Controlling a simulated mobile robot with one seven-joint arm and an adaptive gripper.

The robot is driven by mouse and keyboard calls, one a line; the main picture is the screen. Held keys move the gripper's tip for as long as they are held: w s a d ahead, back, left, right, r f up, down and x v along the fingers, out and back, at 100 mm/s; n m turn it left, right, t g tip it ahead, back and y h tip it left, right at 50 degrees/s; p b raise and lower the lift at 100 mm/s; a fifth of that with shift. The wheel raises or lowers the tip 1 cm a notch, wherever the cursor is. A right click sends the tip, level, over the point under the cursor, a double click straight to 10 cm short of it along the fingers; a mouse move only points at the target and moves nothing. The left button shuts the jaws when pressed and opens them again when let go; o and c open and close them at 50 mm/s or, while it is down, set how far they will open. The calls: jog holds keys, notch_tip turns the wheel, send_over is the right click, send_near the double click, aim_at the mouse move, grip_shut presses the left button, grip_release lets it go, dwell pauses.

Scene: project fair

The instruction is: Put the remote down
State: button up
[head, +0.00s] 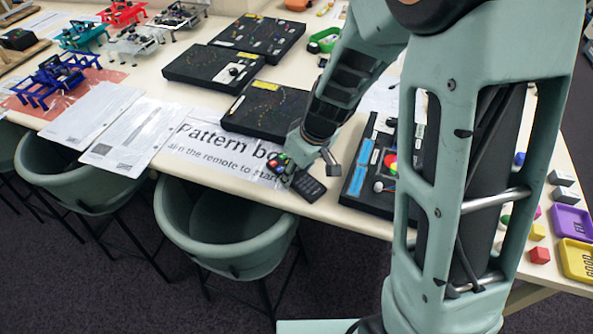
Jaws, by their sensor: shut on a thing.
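The remote (308,186) is a small dark slab with rows of keys, close to the table's front edge in the head view. My gripper (309,172) points down over this edge and is shut on the remote, one finger on each side of its upper end. The remote looks tilted; I cannot tell whether its lower end touches the table. A paper sign reading "Pattern bo…" and "aim the remote to start" (215,147) lies just left of my gripper, its right end hidden. A small dark item with red and green spots (279,161) shows beside the left finger.
Black pattern boards (213,67) stand behind the sign. A black board with coloured parts (356,196) is close on the right. Green chairs (226,226) stand against the table front. Blocks (540,255) and trays (576,259) are at far right. My arm hides much of the right side.

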jog(key=o, duration=1.2)
jog(key=shift+o, duration=0.2)
jog(key=shift+r, duration=0.1)
jog(key=shift+r+p, duration=0.2)
jog(key=shift+p, duration=0.2)
jog(key=v, duration=1.1)
jog(key=shift+s+r+p, duration=0.15)
jog(key=shift+r+p, duration=0.2)
jog(key=shift+p, duration=0.05)
jog(key=shift+d, duration=0.1)
